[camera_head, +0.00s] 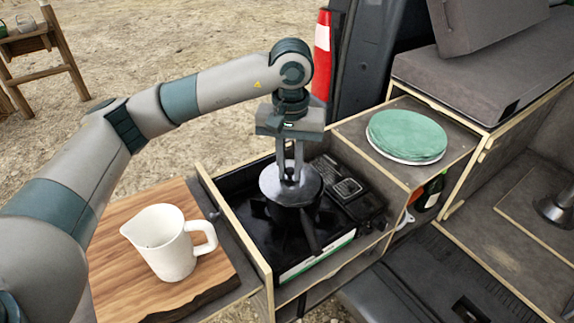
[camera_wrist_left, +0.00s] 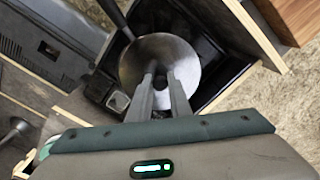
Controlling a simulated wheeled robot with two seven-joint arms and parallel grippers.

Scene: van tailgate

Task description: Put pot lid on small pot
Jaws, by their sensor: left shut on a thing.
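The pot lid (camera_head: 272,186) is a round grey metal disc, also seen in the left wrist view (camera_wrist_left: 190,58). My left gripper (camera_head: 290,178) is shut on the lid's knob from above; its two fingers also show in the left wrist view (camera_wrist_left: 162,82). The lid is over the small dark pot (camera_head: 314,190), which stands on the black stove in the open drawer. The pot's dark handle (camera_head: 309,232) points toward the front. The lid hides most of the pot, and I cannot tell whether it touches the rim. My right gripper is not in view.
A white pitcher (camera_head: 172,243) stands on a wooden board (camera_head: 112,262) left of the drawer (camera_head: 240,238). Green plates (camera_head: 407,134) lie on the counter to the right.

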